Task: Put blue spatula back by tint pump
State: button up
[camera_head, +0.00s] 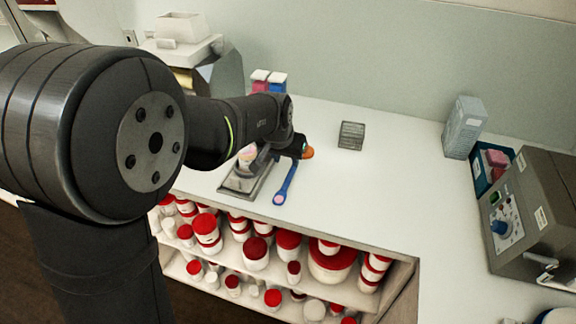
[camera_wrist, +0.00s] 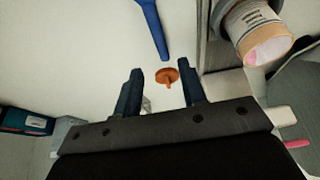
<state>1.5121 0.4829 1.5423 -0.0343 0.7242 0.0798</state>
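The blue spatula (camera_head: 287,182) lies on the white counter, just right of a metal tray (camera_head: 236,194); its front end has a pale pink round spot. Its blue handle (camera_wrist: 153,27) shows at the top of the wrist view. My gripper (camera_wrist: 159,70) is open, its two dark fingers apart and short of the handle in the picture. A small orange disc with a stem (camera_wrist: 167,77) shows between the fingers; whether they touch it is unclear. In the head view my gripper is mostly hidden behind my arm. I cannot tell which thing is the tint pump.
A grey machine with a blue knob (camera_head: 530,215) stands far right. Red-lidded jars (camera_head: 255,253) fill shelves below the counter. The counter's middle right is clear.

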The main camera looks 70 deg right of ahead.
aim_at(290, 174)
jog(key=shift+v, duration=1.95)
jog(key=shift+f, duration=0.1)
jog(key=x, duration=1.2)
notch_tip(290, 174, up, 2)
jog(key=shift+r, duration=0.65)
jog(key=shift+f, duration=0.1)
